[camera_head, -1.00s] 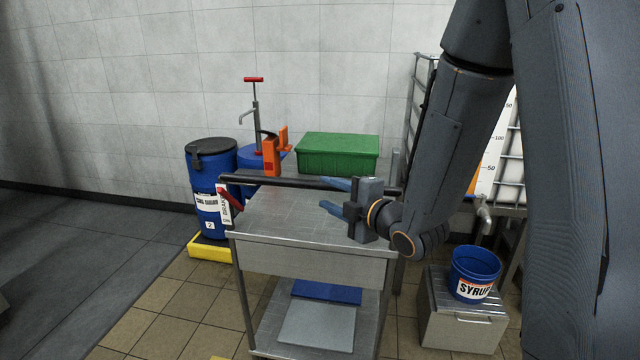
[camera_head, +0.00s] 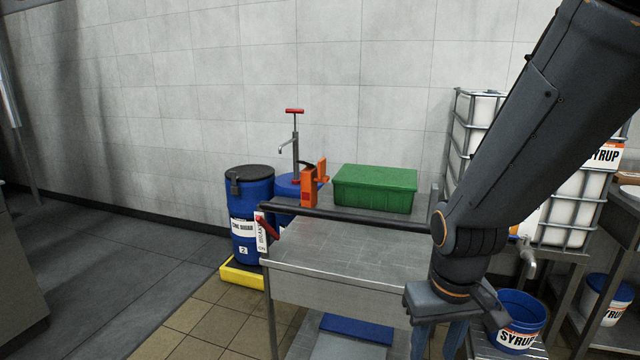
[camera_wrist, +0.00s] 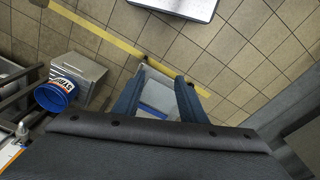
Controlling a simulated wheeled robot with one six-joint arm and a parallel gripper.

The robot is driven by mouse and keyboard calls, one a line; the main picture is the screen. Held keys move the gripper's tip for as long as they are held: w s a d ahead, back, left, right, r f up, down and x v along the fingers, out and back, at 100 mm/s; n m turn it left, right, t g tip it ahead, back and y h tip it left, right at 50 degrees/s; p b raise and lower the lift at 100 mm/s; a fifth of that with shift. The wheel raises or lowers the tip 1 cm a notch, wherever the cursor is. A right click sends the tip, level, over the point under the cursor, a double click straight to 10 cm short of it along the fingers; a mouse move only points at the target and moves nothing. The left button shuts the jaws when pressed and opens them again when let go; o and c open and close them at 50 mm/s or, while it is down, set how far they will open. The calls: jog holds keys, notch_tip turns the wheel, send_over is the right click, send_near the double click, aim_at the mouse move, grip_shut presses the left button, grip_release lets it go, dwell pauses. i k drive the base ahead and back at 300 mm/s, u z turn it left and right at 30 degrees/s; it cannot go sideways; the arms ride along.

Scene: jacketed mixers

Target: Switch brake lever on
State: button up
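The brake lever (camera_head: 267,228) is a small red handle at the left end of the metal cart (camera_head: 345,247), slanted across a white plate (camera_head: 261,234) lettered with BRAKE and ON. The dark push bar of the cart runs just above it. My gripper (camera_head: 437,342) hangs fingers-down at the front right of the cart, well to the right of the lever and apart from it. In the wrist view its two blue fingers (camera_wrist: 158,97) stand apart with nothing gripped between them. The lever does not show in the wrist view.
A green crate (camera_head: 375,188) and an orange tool (camera_head: 311,183) are at the cart's back. A blue drum (camera_head: 249,205) stands left on a yellow base (camera_head: 243,277). A syrup bucket (camera_head: 518,322) is right of my gripper. Floor left of the cart is clear.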

aim_at(259, 219)
jog(key=u, duration=2.05)
jog(key=i, duration=2.8)
jog(key=z, duration=3.2)
